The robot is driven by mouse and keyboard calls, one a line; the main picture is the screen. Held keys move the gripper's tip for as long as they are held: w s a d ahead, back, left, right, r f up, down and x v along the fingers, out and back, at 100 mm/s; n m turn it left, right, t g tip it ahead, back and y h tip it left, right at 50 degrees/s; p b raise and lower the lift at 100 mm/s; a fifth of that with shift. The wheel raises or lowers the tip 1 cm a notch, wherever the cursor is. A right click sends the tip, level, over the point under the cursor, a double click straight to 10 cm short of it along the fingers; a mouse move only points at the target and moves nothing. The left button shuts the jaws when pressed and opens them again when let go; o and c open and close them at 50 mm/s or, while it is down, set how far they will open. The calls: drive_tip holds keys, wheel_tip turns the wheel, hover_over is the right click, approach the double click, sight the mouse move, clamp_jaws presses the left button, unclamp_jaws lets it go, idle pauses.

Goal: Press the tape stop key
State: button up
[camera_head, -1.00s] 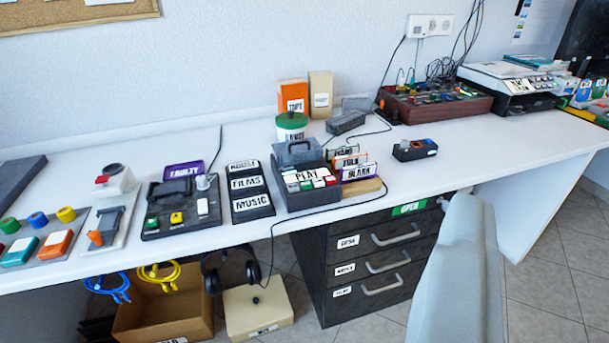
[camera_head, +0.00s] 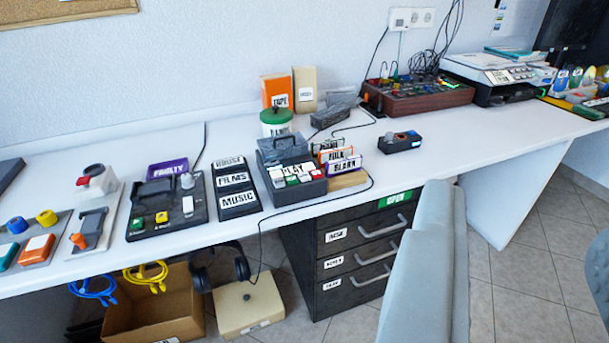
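The grey tape player (camera_head: 262,183) stands on the white desk near its front edge, with a raised handle at the back and a large white label reading PLAY.
A black HOUSE, FILMS, MUSIC panel (camera_head: 233,188) is left of the player. Upright labelled cards (camera_head: 338,158) stand at its right. The desk right of the cards is mostly clear.

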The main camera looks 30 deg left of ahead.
clamp_jaws()
idle(1.5)
